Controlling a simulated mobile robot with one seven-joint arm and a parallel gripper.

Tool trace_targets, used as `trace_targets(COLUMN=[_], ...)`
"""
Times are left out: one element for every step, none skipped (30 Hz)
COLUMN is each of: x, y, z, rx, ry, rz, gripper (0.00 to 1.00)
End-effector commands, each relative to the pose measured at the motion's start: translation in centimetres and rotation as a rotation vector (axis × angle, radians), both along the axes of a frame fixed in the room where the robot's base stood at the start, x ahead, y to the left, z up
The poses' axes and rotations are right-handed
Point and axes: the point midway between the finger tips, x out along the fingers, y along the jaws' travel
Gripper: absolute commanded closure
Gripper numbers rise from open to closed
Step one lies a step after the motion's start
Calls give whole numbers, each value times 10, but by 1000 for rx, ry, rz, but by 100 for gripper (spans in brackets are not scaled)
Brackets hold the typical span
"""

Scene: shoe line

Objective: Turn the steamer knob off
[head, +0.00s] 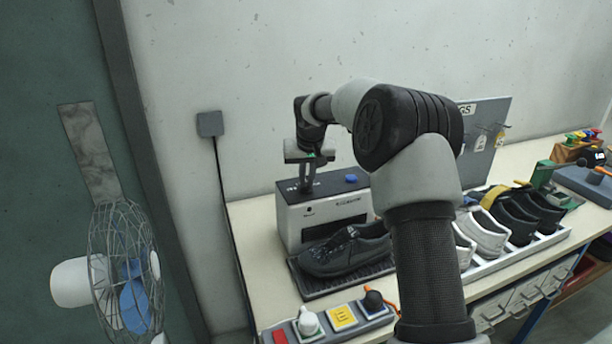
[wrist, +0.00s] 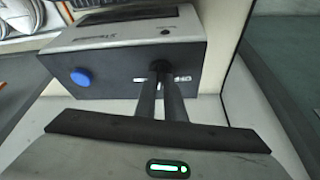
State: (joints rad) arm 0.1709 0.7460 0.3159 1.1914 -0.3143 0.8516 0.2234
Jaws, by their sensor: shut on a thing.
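The steamer (head: 292,222) is a white box with a black top and a dark front slot, standing on the bench against the wall. The wrist view shows its black top face (wrist: 110,82) from close by. My gripper (head: 308,187) points down at the left part of this top. In the wrist view my gripper's fingers (wrist: 160,84) are shut on a small dark knob (wrist: 160,66). White marks (wrist: 183,78) lie beside the knob, partly hidden by the fingers. A blue button (wrist: 80,77) sits apart on the same face, also visible in the head view (head: 351,178).
A dark shoe (head: 345,250) lies on a black tray in front of the steamer. Several shoes stand in a rack (head: 530,248) to the right. A button panel (head: 335,325) is at the bench's front edge. A fan (head: 125,270) stands at left.

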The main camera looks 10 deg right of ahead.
Motion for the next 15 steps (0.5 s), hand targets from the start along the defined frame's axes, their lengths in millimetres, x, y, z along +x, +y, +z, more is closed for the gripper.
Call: trace_targets(x=[0, 0, 0, 0, 0, 1, 1, 1, 1, 1, 1, 1, 1, 1, 2], y=[-2, -3, -3, -3, -3, -4, -3, -3, -4, -4, -4, -4, -5, -5, -5], z=[4, 4, 5, 5, 5, 5, 5, 5, 5, 5, 5, 5, 4, 4, 5], rx=[1, 1, 2, 2, 2, 2, 3, 3, 3, 2, 2, 3, 2, 2, 3], ry=[-1, -1, -1, 0, -1, -1, -1, -1, -1, -1, -2, -1, 0, 0, -1], rz=[41, 70, 107, 136, 164, 202, 231, 260, 297, 326, 355, 392, 421, 450, 488], gripper=[100, 100, 100, 100, 100, 100, 100, 100, 100, 100, 100, 100, 100, 100, 100])
